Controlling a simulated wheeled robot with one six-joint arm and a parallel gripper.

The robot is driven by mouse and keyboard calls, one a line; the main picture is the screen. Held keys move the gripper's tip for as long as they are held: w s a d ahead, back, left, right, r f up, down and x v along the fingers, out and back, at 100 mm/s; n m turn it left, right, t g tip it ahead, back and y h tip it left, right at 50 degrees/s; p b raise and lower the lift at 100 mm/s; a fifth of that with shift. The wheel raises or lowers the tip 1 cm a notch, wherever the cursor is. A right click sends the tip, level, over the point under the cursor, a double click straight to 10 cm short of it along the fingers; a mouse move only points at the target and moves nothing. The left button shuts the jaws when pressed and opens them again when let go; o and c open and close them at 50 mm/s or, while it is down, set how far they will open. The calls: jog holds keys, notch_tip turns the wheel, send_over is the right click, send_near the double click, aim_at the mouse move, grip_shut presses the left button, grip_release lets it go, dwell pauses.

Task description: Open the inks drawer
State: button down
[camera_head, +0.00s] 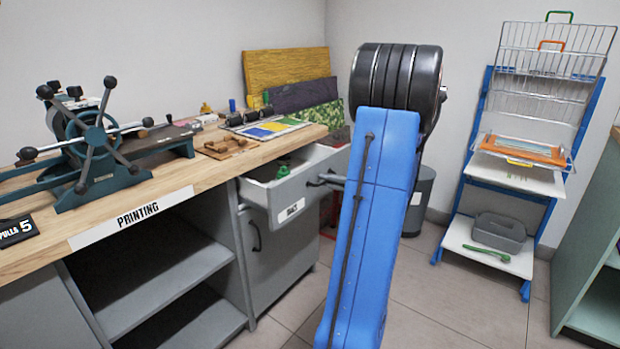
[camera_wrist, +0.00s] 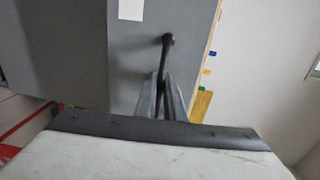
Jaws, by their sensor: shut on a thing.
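The inks drawer (camera_head: 268,190) is a grey-fronted drawer under the wooden worktop, and it stands pulled out with its white inside showing. Small green items (camera_head: 283,170) lie in it. A white label (camera_head: 291,210) is on its front. Its dark handle (camera_head: 318,182) sticks out towards my blue arm, which hides part of the front. In the wrist view, my gripper (camera_wrist: 167,108) is shut on the dark handle bar (camera_wrist: 168,58), against the grey drawer front (camera_wrist: 85,50). The arm hides most of the gripper in the head view.
A grey cupboard door (camera_head: 280,262) is below the drawer, with open shelves to its left. A teal press (camera_head: 95,150) stands on the worktop (camera_head: 205,180). A blue rack (camera_head: 475,165) and a grey bin (camera_head: 420,195) stand behind my arm. Tiled floor (camera_head: 450,290) is free at the right.

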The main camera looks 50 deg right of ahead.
jog(key=s+d, duration=0.2)
jog(key=s, duration=2.2)
jog(key=shift+s, duration=0.4)
jog(key=c, duration=1.9)
grip_release()
jog(key=shift+o, duration=0.2)
jog(key=s+d+r, duration=0.1)
jog(key=s+r, duration=0.1)
jog(key=s, duration=1.5)
jog(key=shift+s+d, duration=0.15)
